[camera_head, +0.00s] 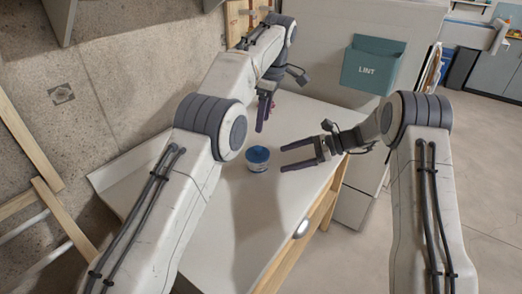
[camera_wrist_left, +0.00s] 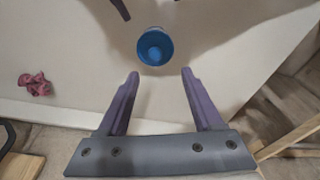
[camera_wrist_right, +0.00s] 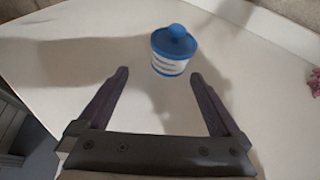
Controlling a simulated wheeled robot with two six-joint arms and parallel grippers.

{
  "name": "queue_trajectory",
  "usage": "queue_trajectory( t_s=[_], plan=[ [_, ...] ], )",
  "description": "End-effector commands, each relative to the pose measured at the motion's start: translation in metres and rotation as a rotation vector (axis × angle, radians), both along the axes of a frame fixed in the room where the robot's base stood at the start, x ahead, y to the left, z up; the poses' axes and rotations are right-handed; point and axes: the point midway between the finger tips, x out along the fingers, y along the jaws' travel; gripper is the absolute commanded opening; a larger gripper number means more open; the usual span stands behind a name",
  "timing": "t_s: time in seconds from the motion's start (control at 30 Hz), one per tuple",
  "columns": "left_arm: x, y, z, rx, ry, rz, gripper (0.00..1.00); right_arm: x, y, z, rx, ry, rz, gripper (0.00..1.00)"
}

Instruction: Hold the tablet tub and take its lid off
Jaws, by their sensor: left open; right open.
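The tablet tub (camera_head: 257,166) stands upright on the white worktop. It has a white labelled body and a blue lid (camera_head: 258,154) with a round knob, and the lid sits on it. In the left wrist view the blue lid (camera_wrist_left: 155,46) shows from above, beyond the fingertips. In the right wrist view the tub (camera_wrist_right: 171,66) stands just past the fingertips. My left gripper (camera_head: 264,112) is open and empty, pointing down above and behind the tub. My right gripper (camera_head: 283,157) is open and empty, to the right of the tub with its fingers pointing at it.
A small pink-red object (camera_wrist_left: 34,84) lies on the worktop (camera_head: 215,225), toward the wall. A teal LINT bin (camera_head: 373,64) hangs on the white appliance behind. A concrete wall borders the left side. The worktop around the tub is clear.

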Motion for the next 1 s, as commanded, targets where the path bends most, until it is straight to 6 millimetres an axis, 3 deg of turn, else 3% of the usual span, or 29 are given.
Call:
queue_trajectory(
  t_s=[0.1, 0.23, 0.7, 1.0],
  plan=[
    [0.001, -0.001, 0.000, 0.000, -0.004, 0.012, 0.67, 0.007, -0.008, -0.004, 0.024, 0.013, -0.035, 1.00],
    [0.001, -0.007, -0.001, 0.000, -0.002, 0.006, 0.67, 0.008, -0.002, -0.009, 0.027, 0.016, -0.041, 1.00],
    [0.000, -0.012, -0.001, 0.001, 0.000, -0.003, 0.67, 0.015, 0.063, -0.038, 0.023, 0.014, -0.047, 1.00],
    [0.001, -0.011, -0.001, 0.000, -0.003, -0.001, 0.67, 0.017, 0.077, -0.043, 0.023, 0.013, -0.046, 1.00]
  ],
)
